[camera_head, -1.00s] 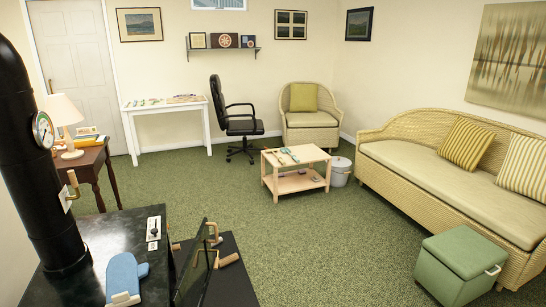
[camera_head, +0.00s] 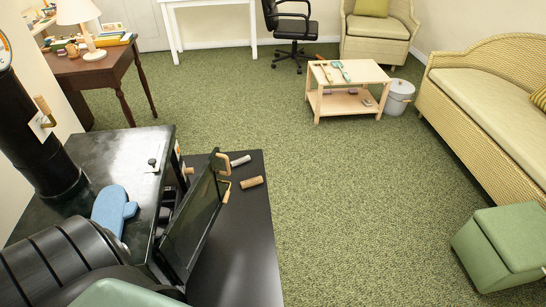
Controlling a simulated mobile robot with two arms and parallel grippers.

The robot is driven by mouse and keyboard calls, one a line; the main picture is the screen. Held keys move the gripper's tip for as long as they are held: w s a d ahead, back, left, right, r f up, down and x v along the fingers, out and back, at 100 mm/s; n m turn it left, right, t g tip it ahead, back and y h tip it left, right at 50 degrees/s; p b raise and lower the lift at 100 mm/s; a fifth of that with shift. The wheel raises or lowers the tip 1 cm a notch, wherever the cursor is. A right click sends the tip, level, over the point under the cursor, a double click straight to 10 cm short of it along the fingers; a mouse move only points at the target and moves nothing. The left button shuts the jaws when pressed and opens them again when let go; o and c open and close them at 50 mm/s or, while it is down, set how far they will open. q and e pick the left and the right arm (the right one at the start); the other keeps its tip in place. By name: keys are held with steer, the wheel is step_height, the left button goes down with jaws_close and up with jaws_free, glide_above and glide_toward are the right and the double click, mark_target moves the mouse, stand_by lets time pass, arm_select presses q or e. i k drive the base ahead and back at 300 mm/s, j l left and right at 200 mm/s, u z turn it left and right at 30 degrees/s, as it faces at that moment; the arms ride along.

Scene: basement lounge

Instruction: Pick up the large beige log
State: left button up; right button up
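A short tan log (camera_head: 251,182) lies on the black hearth plate (camera_head: 240,245), to the right of the open stove door (camera_head: 195,225). A paler grey-beige log (camera_head: 240,160) lies just behind it on the same plate. Both look small from here, and I cannot tell for certain which is the large beige log. A dark ribbed part of my own arm shows at the lower left. Neither gripper can be made out in the head view.
The black stove (camera_head: 115,160) stands at left with a blue mitt (camera_head: 113,210) on top. Its glass door sticks out over the hearth plate. Green carpet (camera_head: 350,200) is clear to the right, up to the low wooden table (camera_head: 348,75) and green ottoman (camera_head: 500,245).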

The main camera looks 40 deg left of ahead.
mark_target(253, 182)
steer(key=i+u, duration=0.25)
steer(key=i, duration=0.2)
steer(key=i+l+u, duration=0.2)
steer(key=i, duration=0.2)
steer(key=i+u, duration=0.75)
steer(key=u, duration=0.2)
steer(key=i+l+u, duration=0.2)
steer(key=i+u, duration=0.25)
steer(key=i+l+u, duration=0.25)
steer(key=u, duration=0.25)
steer(key=i+l+u, duration=0.25)
steer(key=l+u, duration=0.2)
steer(key=i+l+u, duration=0.15)
steer(key=l+u, duration=0.15)
steer(key=l, duration=0.15)
steer(key=i+l+u, duration=0.15)
steer(key=l+u, duration=0.15)
steer(key=l, duration=0.15)
steer(key=l+u, duration=0.35)
steer(key=l, duration=0.15)
steer(key=i, duration=0.05)
